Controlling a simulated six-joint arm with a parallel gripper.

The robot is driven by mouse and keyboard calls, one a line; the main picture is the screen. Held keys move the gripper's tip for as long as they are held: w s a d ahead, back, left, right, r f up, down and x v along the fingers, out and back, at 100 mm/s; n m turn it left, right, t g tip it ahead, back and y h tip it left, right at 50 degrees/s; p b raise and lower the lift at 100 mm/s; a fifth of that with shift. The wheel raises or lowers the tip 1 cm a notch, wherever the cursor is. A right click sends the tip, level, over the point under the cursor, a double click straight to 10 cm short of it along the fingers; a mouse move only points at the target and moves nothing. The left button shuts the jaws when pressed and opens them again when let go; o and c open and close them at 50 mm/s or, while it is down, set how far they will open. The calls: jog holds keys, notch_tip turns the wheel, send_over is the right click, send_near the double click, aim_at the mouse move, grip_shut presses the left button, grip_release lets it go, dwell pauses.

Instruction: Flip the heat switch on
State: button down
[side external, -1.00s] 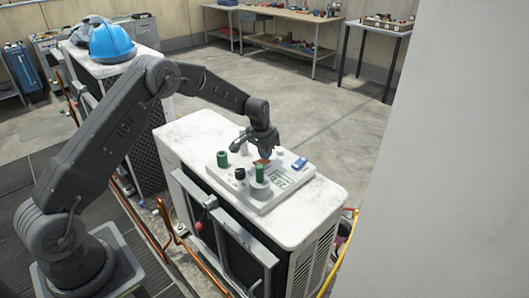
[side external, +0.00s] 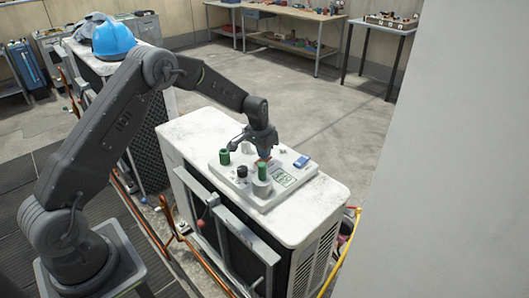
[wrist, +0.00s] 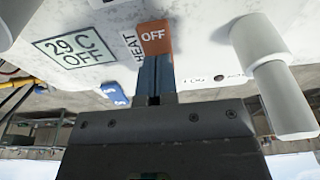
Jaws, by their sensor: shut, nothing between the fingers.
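The heat switch (wrist: 153,38) is an orange rocker marked OFF, beside the printed word HEAT, in the wrist view. It sits on the white control panel (side external: 246,191) on top of a condenser unit. The panel's display (wrist: 74,46) reads 29 C OFF. My gripper (wrist: 154,58) is shut and empty, its blue fingers pointing at the switch's near edge. The fingertips overlap that edge in the picture; I cannot tell whether they touch. In the side view my gripper (side external: 264,155) is low over the panel, partly hiding the orange switch.
Green-topped posts (side external: 225,158) and a black knob (side external: 242,171) stand on the panel close to my gripper. A blue part (side external: 302,161) lies at its right end. A white cylinder (wrist: 285,100) rises at right in the wrist view. A plain grey surface (side external: 450,180) fills the side view's right.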

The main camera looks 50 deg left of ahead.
notch_tip(320, 180, up, 14)
jog(key=s, duration=0.2)
jog(key=shift+s+f, duration=0.15)
jog(key=shift+s, duration=0.1)
jog(key=shift+w+d, duration=0.1)
jog(key=shift+w, duration=0.55)
jog(key=shift+f, duration=0.1)
jog(key=f, duration=0.4)
jog(key=w+f, duration=0.1)
jog(key=f, duration=0.4)
jog(key=w+f, duration=0.1)
jog(key=f, duration=0.3)
jog(key=shift+w+f, duration=0.25)
jog(key=shift+f, duration=0.05)
